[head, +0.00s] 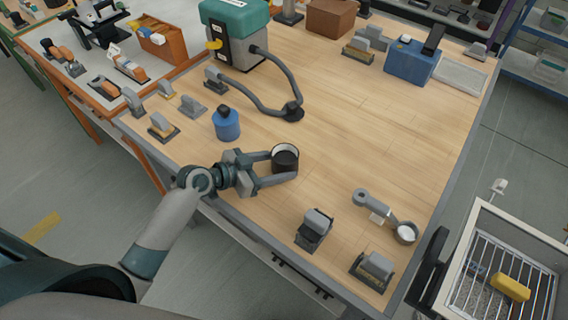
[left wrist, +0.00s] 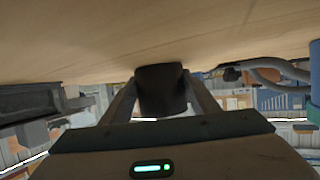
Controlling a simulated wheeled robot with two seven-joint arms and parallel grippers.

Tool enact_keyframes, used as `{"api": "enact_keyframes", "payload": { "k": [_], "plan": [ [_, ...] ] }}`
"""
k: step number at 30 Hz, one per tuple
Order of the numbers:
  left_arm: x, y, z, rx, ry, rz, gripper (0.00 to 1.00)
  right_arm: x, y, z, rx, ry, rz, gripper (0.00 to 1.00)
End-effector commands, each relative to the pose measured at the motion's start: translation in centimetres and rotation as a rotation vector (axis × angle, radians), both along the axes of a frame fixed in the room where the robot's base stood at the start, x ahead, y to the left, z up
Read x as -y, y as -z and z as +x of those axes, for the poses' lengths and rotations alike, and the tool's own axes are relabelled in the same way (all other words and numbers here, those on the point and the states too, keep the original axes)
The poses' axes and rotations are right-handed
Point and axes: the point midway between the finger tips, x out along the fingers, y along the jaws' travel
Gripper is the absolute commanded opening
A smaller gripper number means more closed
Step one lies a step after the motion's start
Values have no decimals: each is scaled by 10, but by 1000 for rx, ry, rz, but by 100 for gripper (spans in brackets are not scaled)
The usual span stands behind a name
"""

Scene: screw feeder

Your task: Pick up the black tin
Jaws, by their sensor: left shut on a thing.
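The black tin (head: 285,160) is a small dark cylinder with a pale inside. It is upright at the near part of the wooden table in the head view. My left gripper (head: 283,166) has its two fingers on either side of the tin and is shut on it. In the left wrist view the tin (left wrist: 161,90) sits between both fingertips, with the wooden surface behind it. I cannot tell whether the tin touches the table. My right gripper is not in view.
A blue round container (head: 226,125) stands left of the tin. A grey scoop-like part (head: 375,207) lies to the right. The table centre (head: 350,130) is clear.

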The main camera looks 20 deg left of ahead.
Motion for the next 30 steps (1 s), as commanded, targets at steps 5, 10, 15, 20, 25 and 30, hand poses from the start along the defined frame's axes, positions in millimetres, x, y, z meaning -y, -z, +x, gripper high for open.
{"api": "enact_keyframes", "payload": {
  "k": [5,10,15,20,25,30],
  "plan": [
    [0,-2,0,1,0,0,28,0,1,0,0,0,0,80],
    [0,-11,1,5,2,1,28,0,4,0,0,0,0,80],
    [0,-32,1,8,2,3,28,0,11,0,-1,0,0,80],
    [21,-53,-7,5,4,-2,28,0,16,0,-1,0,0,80],
    [52,-73,-18,7,2,-2,28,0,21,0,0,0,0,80],
    [81,-92,-28,6,3,-3,28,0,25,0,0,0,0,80]
  ]
}}
